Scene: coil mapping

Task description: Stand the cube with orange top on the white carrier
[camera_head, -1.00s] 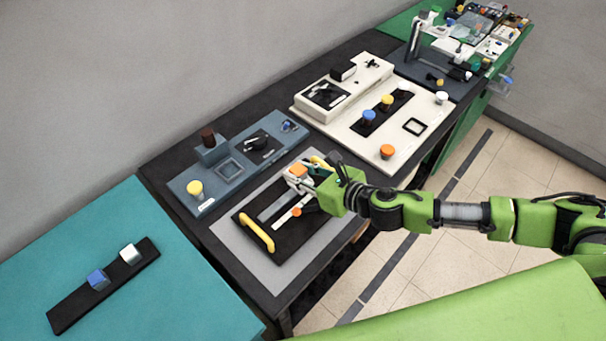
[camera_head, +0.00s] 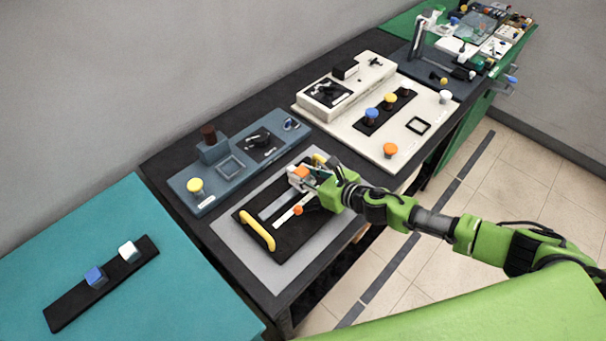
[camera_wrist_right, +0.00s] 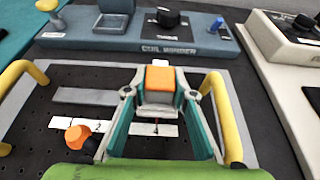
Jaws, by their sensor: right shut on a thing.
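The cube with orange top (camera_head: 299,171) has pale sides and is between the fingers of my right gripper (camera_head: 304,177). In the right wrist view the cube (camera_wrist_right: 160,84) sits upright between the two fingertips (camera_wrist_right: 160,97), which are shut on it. A white strip (camera_head: 287,215) with an orange knob (camera_head: 298,210) lies on the black board; it also shows in the right wrist view (camera_wrist_right: 88,124), running beneath the gripper. I take this strip for the white carrier. I cannot tell whether the cube touches it. My left gripper is not in view.
Yellow handles (camera_head: 257,231) (camera_wrist_right: 226,118) flank the black board (camera_head: 283,246), one close beside the right gripper. A blue-grey coil winder (camera_head: 228,186) stands behind. A cream station (camera_head: 385,145) is to the right. A teal table (camera_head: 130,285) with two cubes is at left.

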